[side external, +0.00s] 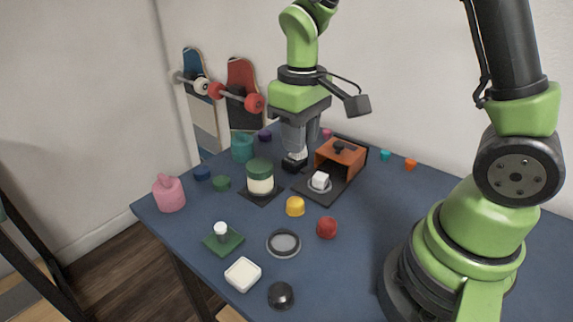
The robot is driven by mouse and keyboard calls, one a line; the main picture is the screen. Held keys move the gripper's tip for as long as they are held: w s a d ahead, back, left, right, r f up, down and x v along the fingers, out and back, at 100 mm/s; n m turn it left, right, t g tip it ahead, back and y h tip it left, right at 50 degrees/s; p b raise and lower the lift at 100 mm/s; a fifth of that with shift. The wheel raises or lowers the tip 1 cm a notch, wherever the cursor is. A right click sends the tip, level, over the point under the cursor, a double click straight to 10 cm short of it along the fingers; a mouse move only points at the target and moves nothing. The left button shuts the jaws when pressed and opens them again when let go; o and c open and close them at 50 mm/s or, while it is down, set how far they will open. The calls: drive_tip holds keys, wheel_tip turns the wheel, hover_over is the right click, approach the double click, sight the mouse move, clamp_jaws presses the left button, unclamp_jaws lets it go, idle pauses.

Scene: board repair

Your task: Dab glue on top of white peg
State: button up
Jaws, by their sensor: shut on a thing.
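A short white peg (221,232) stands upright on a small green square board (223,242) at the front left of the table. My gripper (295,157) points down at the back of the table, between a green-lidded jar and an orange box, well away from the peg. It is shut on a small dark-and-white thing (295,165), mostly hidden by the fingers. I cannot tell what this thing is, or whether it touches the table. I cannot make out any glue on the peg's top.
The green-lidded jar (260,180) stands left of my gripper. A yellow piece (295,206), red piece (327,228), grey ring (284,243) and white dish (243,274) lie toward the front.

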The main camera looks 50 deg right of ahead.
drive_tip(key=w+a+f, duration=0.1)
drive_tip(key=a+f, duration=0.2)
drive_tip(key=a, duration=0.4)
hover_over(243, 272)
drive_tip(key=shift+f, duration=5.4)
drive_tip(key=shift+f, duration=0.55)
wheel_tip(243, 272, up, 7)
